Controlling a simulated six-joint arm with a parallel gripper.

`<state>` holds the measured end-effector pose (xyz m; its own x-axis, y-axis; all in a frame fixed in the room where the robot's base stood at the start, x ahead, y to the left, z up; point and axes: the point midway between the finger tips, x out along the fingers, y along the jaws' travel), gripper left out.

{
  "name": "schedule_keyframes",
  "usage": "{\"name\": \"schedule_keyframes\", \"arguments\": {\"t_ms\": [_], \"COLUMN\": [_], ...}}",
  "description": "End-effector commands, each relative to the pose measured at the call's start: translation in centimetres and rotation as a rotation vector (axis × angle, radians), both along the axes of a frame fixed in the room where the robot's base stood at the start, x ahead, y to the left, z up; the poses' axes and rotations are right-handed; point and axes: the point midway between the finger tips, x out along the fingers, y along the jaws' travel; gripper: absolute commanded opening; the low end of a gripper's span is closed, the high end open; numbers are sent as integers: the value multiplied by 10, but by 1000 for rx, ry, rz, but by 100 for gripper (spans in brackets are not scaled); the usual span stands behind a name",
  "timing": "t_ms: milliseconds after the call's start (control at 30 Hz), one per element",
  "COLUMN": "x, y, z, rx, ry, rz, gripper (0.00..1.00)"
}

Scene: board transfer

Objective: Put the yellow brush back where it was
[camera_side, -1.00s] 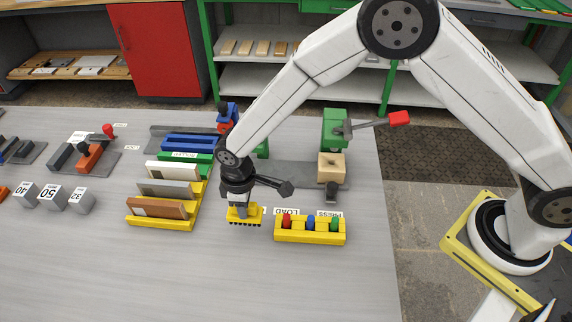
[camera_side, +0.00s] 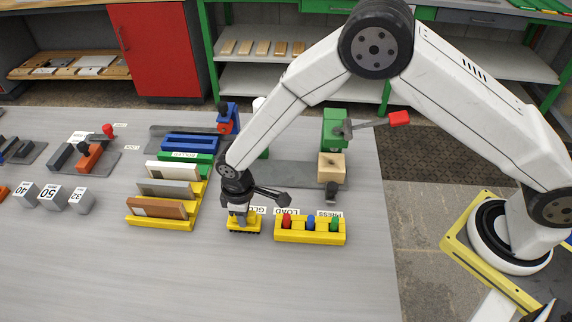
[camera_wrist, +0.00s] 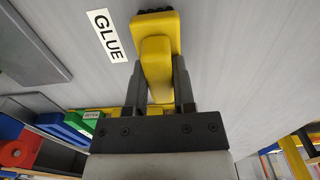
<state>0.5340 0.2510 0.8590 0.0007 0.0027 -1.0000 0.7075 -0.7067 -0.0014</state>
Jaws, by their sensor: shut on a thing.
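The yellow brush (camera_side: 244,226) is upright under my gripper in the side view, with its dark bristles at or just above the grey table; I cannot tell whether they touch. It stands just left of the yellow button block (camera_side: 310,237), in front of the GLUE label (camera_side: 258,210). My gripper (camera_side: 239,214) is shut on the brush. In the wrist view the yellow brush (camera_wrist: 157,45) runs between the two dark fingers of my gripper (camera_wrist: 160,85), beside the GLUE label (camera_wrist: 107,36). The fingers hide part of its handle.
A yellow rack (camera_side: 160,222) with brown, grey and white boards stands to the left. A green press (camera_side: 335,130) with a red-tipped lever is behind right. Grey numbered blocks (camera_side: 52,197) are far left. The front of the table is clear.

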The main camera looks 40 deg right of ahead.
Motion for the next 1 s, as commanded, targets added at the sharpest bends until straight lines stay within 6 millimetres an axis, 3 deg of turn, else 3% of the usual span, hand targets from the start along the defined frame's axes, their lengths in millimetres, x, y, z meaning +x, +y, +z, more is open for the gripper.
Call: {"name": "schedule_keyframes", "arguments": {"t_ms": [100,133,200,233,667,1000], "x": [0,0,0,0,0,0], "y": [0,0,0,0,0,0], "z": [-3,-3,-3,-3,1,30], "rx": [0,0,0,0,0,1], "ry": [0,0,0,0,0,-2], "rz": [0,0,0,0,0,0], "gripper": [0,41,64,67,67,67]}}
